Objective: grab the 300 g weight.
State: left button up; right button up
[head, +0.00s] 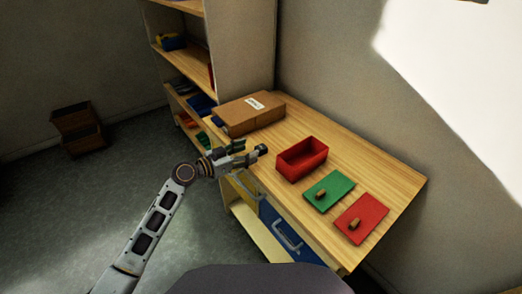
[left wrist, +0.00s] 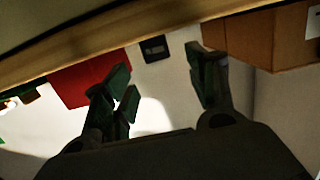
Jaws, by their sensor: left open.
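A small dark block (left wrist: 153,48) with a paler patch on its face stands on the table in the left wrist view, which looks upside down. It may be the 300 g weight, but I cannot read any marking. My left gripper (left wrist: 163,78) is open and empty, with the block showing between its fingers and apart from them. In the head view my left gripper (head: 250,152) is at the table's near left edge, between the cardboard box and the red box. There I cannot clearly tell the block from the dark fingertips. My right gripper is not in view.
On the wooden table (head: 385,175) are an open red box (head: 290,165), a green lid (head: 337,188), a red lid (head: 372,208) and a cardboard box (head: 235,112). A shelf unit (head: 245,45) stands behind. Drawers (head: 283,237) are below the tabletop. A brown crate (head: 82,140) is on the floor.

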aim_at(261, 147)
pick_arm(q)
jog(key=shift+w+d+f, duration=0.15)
jog(key=shift+w+d, duration=0.25)
jog(key=shift+d, duration=0.2)
jog(key=shift+p+x, duration=0.35)
jog(key=shift+x, duration=0.85)
jog(key=shift+w+d+f, duration=0.15)
jog(key=shift+d+f, duration=0.05)
jog(key=shift+d, duration=0.1)
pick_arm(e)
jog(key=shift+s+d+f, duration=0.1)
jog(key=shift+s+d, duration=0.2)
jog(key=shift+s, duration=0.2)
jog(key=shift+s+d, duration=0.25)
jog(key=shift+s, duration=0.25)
pick_arm(q)
grip_shut()
